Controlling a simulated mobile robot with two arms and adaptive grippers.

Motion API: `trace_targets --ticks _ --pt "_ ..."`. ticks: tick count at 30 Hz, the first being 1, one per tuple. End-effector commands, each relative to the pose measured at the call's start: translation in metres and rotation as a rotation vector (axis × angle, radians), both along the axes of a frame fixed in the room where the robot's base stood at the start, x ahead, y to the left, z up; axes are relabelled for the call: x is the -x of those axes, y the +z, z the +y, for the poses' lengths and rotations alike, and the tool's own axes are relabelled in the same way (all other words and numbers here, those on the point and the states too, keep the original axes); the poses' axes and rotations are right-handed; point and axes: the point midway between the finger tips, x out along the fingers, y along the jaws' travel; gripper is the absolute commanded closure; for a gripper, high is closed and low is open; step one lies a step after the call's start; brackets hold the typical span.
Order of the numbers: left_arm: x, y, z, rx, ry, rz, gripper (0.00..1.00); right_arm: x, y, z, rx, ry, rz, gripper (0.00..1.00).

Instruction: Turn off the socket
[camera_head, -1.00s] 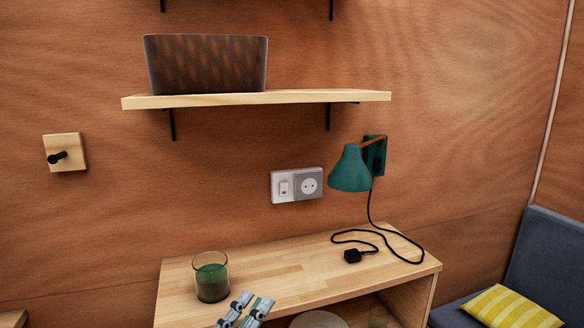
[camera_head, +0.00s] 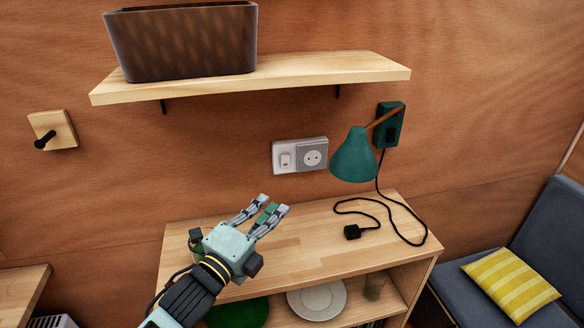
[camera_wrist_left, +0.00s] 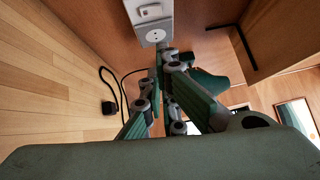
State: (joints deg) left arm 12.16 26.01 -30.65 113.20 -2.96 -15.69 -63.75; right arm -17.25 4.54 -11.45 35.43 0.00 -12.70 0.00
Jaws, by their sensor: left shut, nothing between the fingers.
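The socket (camera_head: 314,157) is a round outlet in a white and grey wall plate, with a small switch (camera_head: 286,160) on its left half. The socket also shows at the top of the left wrist view (camera_wrist_left: 156,36), with the switch (camera_wrist_left: 150,11) above it. Which way the switch is set is too small to tell. My left gripper (camera_head: 276,203) is over the cabinet top, below and a little left of the plate, apart from it. Its fingers point up and right toward the wall. It is shut and empty. My right gripper is not in view.
A black plug (camera_head: 352,232) lies on the cabinet top (camera_head: 310,255), its cord running to the green wall lamp (camera_head: 355,158) just right of the socket. A shelf (camera_head: 300,78) with a dark basket (camera_head: 185,42) hangs above.

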Motion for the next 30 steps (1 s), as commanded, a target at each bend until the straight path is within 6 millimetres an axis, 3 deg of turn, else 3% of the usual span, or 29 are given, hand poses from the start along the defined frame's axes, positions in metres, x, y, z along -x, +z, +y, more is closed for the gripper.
trace_targets --ticks 8,21,30 --pt "-0.017 0.005 -0.010 0.004 0.000 0.000 1.00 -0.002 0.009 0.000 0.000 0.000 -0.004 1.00" --pt "-0.091 0.014 -0.052 0.002 0.001 0.001 1.00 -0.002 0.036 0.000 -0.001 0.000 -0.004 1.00" --pt "-0.121 0.015 -0.041 0.000 -0.001 -0.001 1.00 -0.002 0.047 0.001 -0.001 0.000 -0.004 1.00"
